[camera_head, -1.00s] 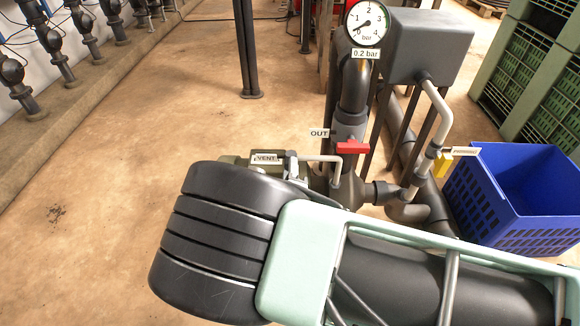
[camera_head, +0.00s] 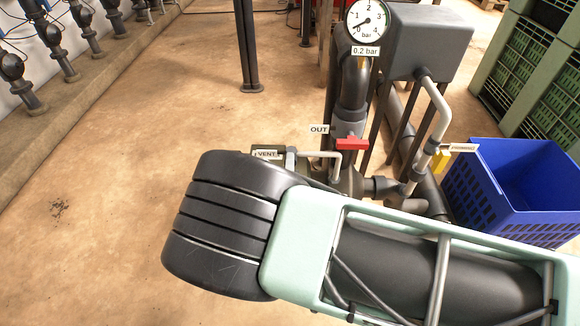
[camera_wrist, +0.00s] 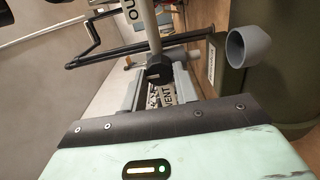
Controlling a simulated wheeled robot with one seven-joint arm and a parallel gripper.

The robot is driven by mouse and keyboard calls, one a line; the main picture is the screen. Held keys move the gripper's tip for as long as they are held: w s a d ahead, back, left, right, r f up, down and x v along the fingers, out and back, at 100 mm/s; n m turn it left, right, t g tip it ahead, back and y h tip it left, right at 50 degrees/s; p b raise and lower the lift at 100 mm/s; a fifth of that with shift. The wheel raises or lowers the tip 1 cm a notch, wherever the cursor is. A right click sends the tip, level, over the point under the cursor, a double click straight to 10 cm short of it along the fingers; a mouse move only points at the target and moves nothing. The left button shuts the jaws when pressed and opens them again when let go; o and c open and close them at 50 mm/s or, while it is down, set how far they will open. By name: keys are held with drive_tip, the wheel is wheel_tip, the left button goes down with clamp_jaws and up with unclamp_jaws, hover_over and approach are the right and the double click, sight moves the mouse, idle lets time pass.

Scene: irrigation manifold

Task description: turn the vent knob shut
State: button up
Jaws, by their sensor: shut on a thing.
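The vent knob (camera_wrist: 158,73) is a small black part in the middle of the wrist view, with the VENT label (camera_wrist: 164,97) beside it. My gripper (camera_wrist: 157,84) has its grey fingers on either side of the knob and is shut on it. My wrist housing hides the near part of the fingers. In the head view the VENT label (camera_head: 266,154) shows just above my black wrist, which hides the knob and most of the grip. The knob's turn angle cannot be read.
A red lever (camera_head: 352,144) and grey pipes stand just right of the label. The gauge (camera_head: 367,22) reads about 0.2 bar. A yellow handle (camera_head: 440,160) and blue crate (camera_head: 515,185) are at right. Open floor (camera_head: 120,200) lies at left.

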drive_tip(key=o, duration=1)
drive_tip(key=shift+c, duration=0.2)
drive_tip(key=shift+s, duration=0.1)
drive_tip(key=s+p, duration=0.3)
drive_tip(key=s, duration=1.4)
drive_tip(key=shift+s+a, duration=0.15)
drive_tip(key=shift+a, duration=0.15)
